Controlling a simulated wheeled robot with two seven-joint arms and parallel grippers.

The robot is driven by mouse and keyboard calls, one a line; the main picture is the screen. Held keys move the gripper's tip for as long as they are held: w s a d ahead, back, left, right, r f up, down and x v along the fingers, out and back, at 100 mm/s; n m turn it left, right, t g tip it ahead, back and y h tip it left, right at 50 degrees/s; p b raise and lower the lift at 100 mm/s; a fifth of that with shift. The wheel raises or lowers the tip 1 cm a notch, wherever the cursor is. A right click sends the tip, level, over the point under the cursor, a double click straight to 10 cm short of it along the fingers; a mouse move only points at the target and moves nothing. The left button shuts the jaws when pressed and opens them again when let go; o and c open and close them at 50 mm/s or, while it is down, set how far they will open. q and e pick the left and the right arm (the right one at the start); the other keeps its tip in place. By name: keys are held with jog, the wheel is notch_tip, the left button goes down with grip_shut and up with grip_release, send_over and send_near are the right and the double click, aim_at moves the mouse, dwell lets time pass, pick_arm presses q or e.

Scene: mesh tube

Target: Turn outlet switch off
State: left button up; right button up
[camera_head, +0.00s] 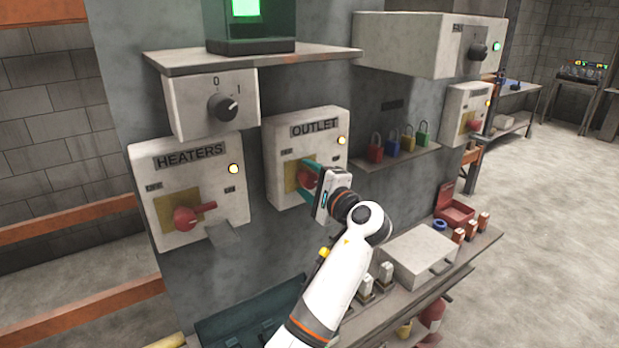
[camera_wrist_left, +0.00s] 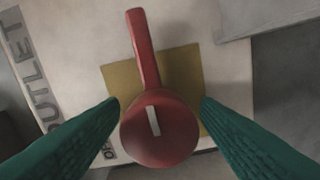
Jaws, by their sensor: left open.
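The OUTLET box (camera_head: 284,188) is a pale panel on the grey column, with a lit yellow lamp (camera_head: 342,141) at its upper right. Its red switch (camera_head: 306,179) has a round hub and a lever. In the left wrist view the red switch (camera_wrist_left: 158,130) sits on a yellow plate (camera_wrist_left: 183,75), its lever pointing up in the picture, away from the partly hidden OFF label. My left gripper (camera_head: 308,172) is at the box, open, its teal fingers (camera_wrist_left: 160,108) on either side of the hub. Contact cannot be told. My right gripper is out of view.
The HEATERS box (camera_head: 187,172) with its red switch stands at the left, below a dial box (camera_head: 212,104). A shelf with several padlocks (camera_head: 391,147) is at the right. A lower bench (camera_head: 425,290) holds a pale box (camera_head: 418,254) and small items.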

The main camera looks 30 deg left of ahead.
pick_arm(q)
jog(key=c, duration=1)
jog(key=shift+f+n+b, duration=0.2)
jog(key=shift+n+b, duration=0.3)
jog(key=shift+b, duration=0.45)
jog(key=n+b, duration=1.1)
jog(key=b, duration=0.2)
jog(key=shift+f+n, duration=0.15)
jog(key=shift+n, duration=0.15)
jog(key=n+b, duration=0.3)
jog(key=shift+n+b, duration=0.75)
jog(key=shift+n, duration=0.35)
jog(key=shift+r, duration=0.2)
jog(key=o, duration=1)
jog(key=shift+r, duration=0.1)
